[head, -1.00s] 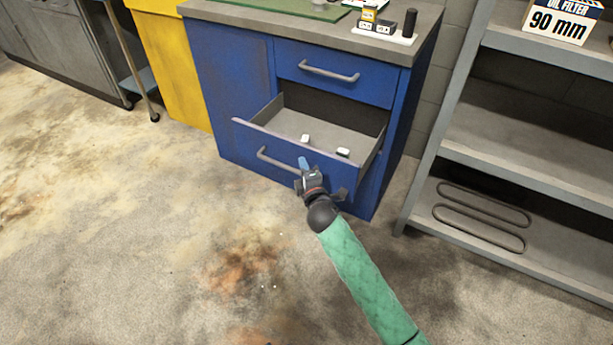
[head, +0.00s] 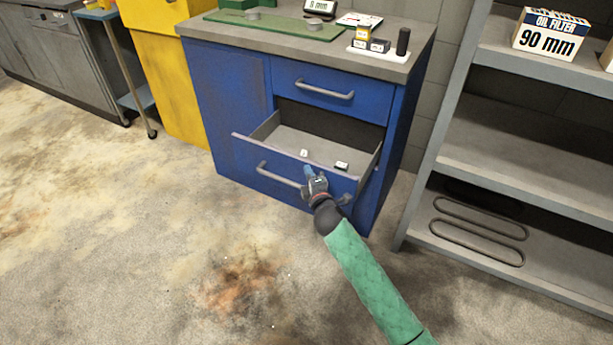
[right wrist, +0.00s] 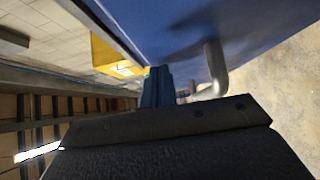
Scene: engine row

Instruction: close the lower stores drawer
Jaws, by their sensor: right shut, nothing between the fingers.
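The lower stores drawer (head: 282,165) of the blue cabinet stands well open, with a grey bar handle (head: 276,176) across its front. Small pale items (head: 341,166) lie inside it. My right gripper (head: 308,170) is at the middle of the drawer front, over the handle's line, with its blue fingers shut and empty. In the right wrist view the shut fingers (right wrist: 157,86) point along the blue front, and a grey handle (right wrist: 216,68) shows to their right. I cannot tell whether the fingertips touch the drawer. My left gripper is not in view.
The upper drawer (head: 335,97) is shut. The worktop (head: 240,39) holds a green mat (head: 275,27) and small boxes (head: 362,33). A grey shelf unit (head: 475,145) stands to the right, a yellow cabinet (head: 165,75) to the left. The floor in front is clear.

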